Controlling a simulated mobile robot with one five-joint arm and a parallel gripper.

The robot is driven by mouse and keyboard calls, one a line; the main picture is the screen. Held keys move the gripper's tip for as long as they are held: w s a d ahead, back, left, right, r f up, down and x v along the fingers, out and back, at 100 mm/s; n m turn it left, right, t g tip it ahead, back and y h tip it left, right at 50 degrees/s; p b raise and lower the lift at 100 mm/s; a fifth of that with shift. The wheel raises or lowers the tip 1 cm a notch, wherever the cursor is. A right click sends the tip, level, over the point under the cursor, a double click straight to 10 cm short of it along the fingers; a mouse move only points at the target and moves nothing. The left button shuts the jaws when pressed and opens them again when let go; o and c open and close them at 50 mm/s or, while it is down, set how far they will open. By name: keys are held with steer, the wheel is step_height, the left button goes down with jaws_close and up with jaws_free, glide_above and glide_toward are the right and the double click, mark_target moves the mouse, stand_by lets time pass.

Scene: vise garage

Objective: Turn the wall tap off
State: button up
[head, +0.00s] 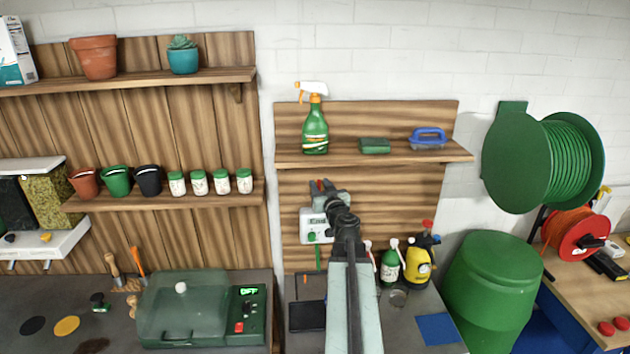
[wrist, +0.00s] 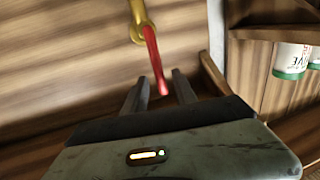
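The wall tap (wrist: 138,30) is brass with a long red lever (wrist: 154,60), seen at the top middle of the wrist view in front of wood boards. The lever slants down in the picture, its free end between my gripper's (wrist: 160,92) two dark fingers. The fingers stand apart, with gaps on both sides of the lever; I cannot tell whether either touches it. In the head view my gripper (head: 324,186) is at the wooden panel below the small shelf, with red showing there. My arm hides most of the tap in that view.
A white box with a green button (head: 316,226) is on the panel close by my gripper. The shelf (head: 360,157) above holds a spray bottle (head: 314,130), a sponge (head: 375,146) and a blue-handled brush (head: 428,138). Bottles (head: 417,260) stand on the bench below, right of my arm.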

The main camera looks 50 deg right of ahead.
steer(key=x, duration=0.4)
steer(key=shift+a, duration=0.1)
jaws_close()
stand_by(1.2)
